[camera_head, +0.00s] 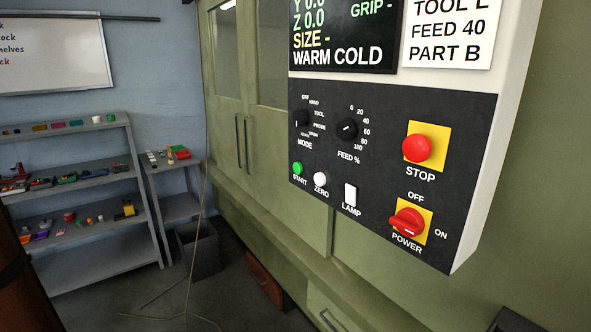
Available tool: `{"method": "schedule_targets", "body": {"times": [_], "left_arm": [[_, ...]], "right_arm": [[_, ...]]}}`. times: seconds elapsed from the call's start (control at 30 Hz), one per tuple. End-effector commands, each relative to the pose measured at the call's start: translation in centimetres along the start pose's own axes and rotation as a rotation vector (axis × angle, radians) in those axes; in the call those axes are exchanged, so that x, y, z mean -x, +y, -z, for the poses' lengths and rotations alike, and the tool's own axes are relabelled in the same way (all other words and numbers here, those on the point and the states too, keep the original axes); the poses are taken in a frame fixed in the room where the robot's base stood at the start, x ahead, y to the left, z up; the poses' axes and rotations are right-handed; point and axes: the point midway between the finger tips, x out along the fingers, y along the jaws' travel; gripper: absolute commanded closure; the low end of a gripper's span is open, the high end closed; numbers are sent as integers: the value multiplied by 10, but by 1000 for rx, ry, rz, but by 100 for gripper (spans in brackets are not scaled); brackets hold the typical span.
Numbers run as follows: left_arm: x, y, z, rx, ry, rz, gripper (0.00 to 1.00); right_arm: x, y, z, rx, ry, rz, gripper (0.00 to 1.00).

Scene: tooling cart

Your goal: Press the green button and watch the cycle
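The green button (297,168), labelled START, sits at the lower left of the black control panel (380,195). A white ZERO button (320,179) and a white LAMP switch (350,195) are to its right. A red STOP button (417,148) on yellow and a red POWER knob (407,222) are further right. MODE (301,118) and FEED dials (347,128) are above. The screen (345,35) reads "WARM COLD", with its top cut off. Neither of my grippers is in view.
The panel hangs before a green machine (262,190) with closed doors and handles. Grey shelves (95,180) with small parts stand at the left. A dark bin (199,250) and a reddish-brown box (266,282) are on the floor. A thin cable (192,265) hangs down to the floor.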

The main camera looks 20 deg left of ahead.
Motion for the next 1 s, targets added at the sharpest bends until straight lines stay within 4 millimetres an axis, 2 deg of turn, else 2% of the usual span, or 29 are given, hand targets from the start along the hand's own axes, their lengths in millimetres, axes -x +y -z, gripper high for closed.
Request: {"method": "schedule_targets", "body": {"times": [0.13,0.17,0.6,1.0], "left_arm": [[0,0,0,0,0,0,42],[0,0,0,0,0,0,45],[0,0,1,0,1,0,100],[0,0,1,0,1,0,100]], "right_arm": [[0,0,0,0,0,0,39],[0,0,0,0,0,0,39],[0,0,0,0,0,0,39],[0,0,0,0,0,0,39]]}}
